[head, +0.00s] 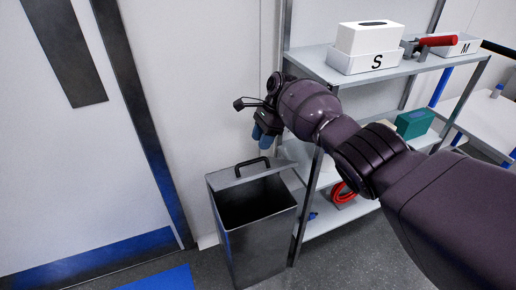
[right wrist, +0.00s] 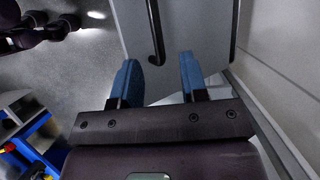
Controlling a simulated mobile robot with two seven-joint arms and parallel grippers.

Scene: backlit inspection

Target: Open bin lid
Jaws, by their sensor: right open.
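The grey metal bin (head: 262,245) stands on the floor at the lower middle of the head view, beside the shelf. Its dark interior shows. The lid (head: 228,178) is raised and tilted at the back of the bin, with a black bar handle (head: 252,163) on it. My right gripper (head: 262,136) is open and empty, with blue fingers, just above the handle. In the right wrist view, the gripper (right wrist: 158,75) faces the lid panel (right wrist: 195,30), and the handle (right wrist: 154,30) lines up between the fingers without visible contact. My left gripper is not in view.
A shelf rack (head: 310,190) stands right of the bin, with white boxes (head: 368,45), a red-handled tool (head: 430,42), a teal box (head: 414,122) and a red coil (head: 343,192). A door (head: 90,140) is at left.

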